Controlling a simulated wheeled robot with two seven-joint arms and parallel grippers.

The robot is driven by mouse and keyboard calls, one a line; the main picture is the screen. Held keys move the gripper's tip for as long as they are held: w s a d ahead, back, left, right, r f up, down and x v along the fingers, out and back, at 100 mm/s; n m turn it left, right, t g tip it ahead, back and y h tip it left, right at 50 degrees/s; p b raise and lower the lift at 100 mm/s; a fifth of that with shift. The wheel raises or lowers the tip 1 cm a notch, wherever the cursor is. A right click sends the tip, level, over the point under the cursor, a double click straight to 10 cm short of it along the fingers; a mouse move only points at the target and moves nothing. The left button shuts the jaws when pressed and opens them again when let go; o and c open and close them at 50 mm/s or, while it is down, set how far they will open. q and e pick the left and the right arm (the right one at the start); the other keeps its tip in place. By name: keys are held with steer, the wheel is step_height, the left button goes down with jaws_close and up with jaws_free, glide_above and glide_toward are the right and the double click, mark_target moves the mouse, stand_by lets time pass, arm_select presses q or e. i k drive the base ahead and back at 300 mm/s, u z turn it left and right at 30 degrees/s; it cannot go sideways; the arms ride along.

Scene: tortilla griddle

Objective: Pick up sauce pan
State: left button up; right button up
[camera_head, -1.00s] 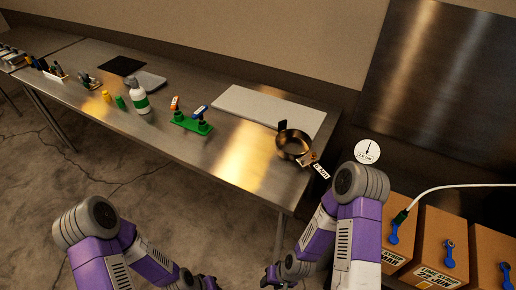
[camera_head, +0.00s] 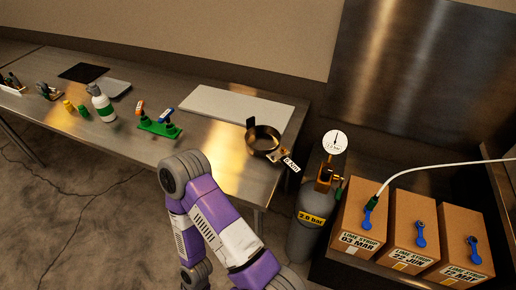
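The sauce pan (camera_head: 263,142) is a round, brass-coloured pan near the right end of the steel table, in the head view. A dark upright piece stands at its back left rim. A handle-like part points to the lower right, where a white label (camera_head: 291,164) hangs at the table edge. The pan stands free, with nothing gripping it. One purple and grey arm of mine, apparently the left, rises in front of the table, left of and below the pan. Its gripper is out of frame at the bottom. My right arm and gripper do not show.
The steel table (camera_head: 215,152) holds a pale board (camera_head: 238,103) behind the pan, a green stand (camera_head: 158,128) and a white bottle (camera_head: 102,104) to the left. A gas cylinder (camera_head: 308,225) with a gauge and several cardboard boxes (camera_head: 413,235) stand at the right.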

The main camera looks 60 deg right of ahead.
mark_target(260, 141)
steer(key=k, duration=0.95)
steer(key=z, duration=1.1)
steer(key=i, duration=0.3)
steer(key=z, duration=0.05)
